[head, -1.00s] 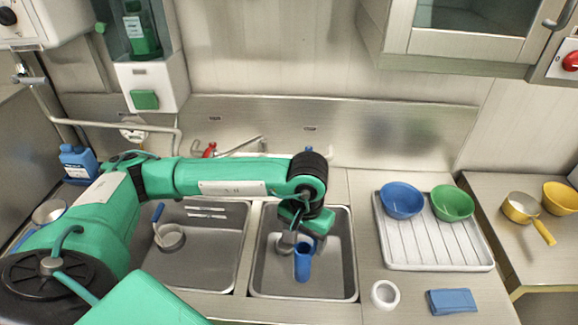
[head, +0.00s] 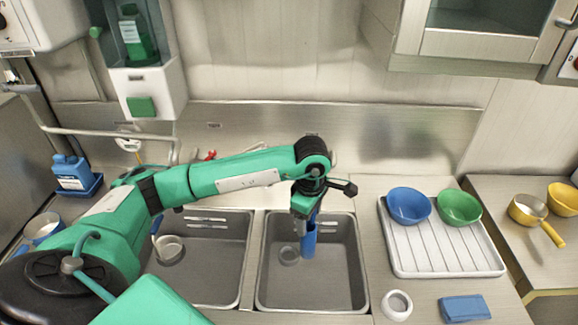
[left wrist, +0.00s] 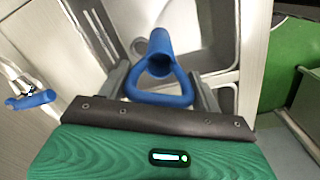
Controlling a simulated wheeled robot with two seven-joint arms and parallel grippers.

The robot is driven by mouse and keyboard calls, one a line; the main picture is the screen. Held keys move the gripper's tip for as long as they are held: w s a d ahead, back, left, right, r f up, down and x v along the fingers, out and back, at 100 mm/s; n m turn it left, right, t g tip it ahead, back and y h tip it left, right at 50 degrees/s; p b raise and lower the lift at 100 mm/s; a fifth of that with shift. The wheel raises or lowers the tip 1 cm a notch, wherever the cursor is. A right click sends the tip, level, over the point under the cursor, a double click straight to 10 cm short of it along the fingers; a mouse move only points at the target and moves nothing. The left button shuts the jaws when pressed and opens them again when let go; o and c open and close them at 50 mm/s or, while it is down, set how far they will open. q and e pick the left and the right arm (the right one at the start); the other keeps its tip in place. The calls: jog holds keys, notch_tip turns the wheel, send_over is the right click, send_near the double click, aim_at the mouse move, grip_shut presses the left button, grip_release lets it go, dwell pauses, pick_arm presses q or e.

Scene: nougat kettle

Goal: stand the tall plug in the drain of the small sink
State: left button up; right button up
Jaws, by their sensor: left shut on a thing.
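The tall plug is a blue tube (head: 308,243) with a loop handle. My left gripper (head: 304,208) is shut on it and holds it roughly upright over the right-hand, smaller sink (head: 335,292). The round drain (head: 289,256) shows just left of the plug's lower end; the plug appears beside it, not over it. Whether the plug's end touches the sink floor I cannot tell. In the left wrist view the blue tube (left wrist: 160,52) and its loop lie between my left fingers (left wrist: 163,92). My right gripper is not in view.
The left sink (head: 215,270) holds a small pan (head: 169,249). Right of the small sink are a white ring-shaped item (head: 397,305), a blue cloth (head: 465,308) and a ribbed tray (head: 440,268) with blue (head: 409,206) and green (head: 459,208) bowls. A wall cabinet (head: 470,52) hangs above.

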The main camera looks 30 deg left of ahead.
pick_arm(q)
jog(key=w+a+r+n+p, duration=0.3)
jog(key=a+n+p, duration=0.15)
jog(key=n, duration=0.75)
jog(key=w+a+r+n+p, duration=0.25)
jog(key=a+n, duration=0.25)
jog(key=n, duration=0.6)
notch_tip(320, 180, down, 21)
jog(key=b, duration=1.2)
jog(key=shift+a+f+n, duration=0.15)
jog(key=shift+a+n, duration=0.1)
jog(key=shift+n, duration=0.15)
jog(key=shift+w+f+b, duration=0.1)
jog(key=shift+f+b, duration=0.5)
jog(key=o, duration=1.5)
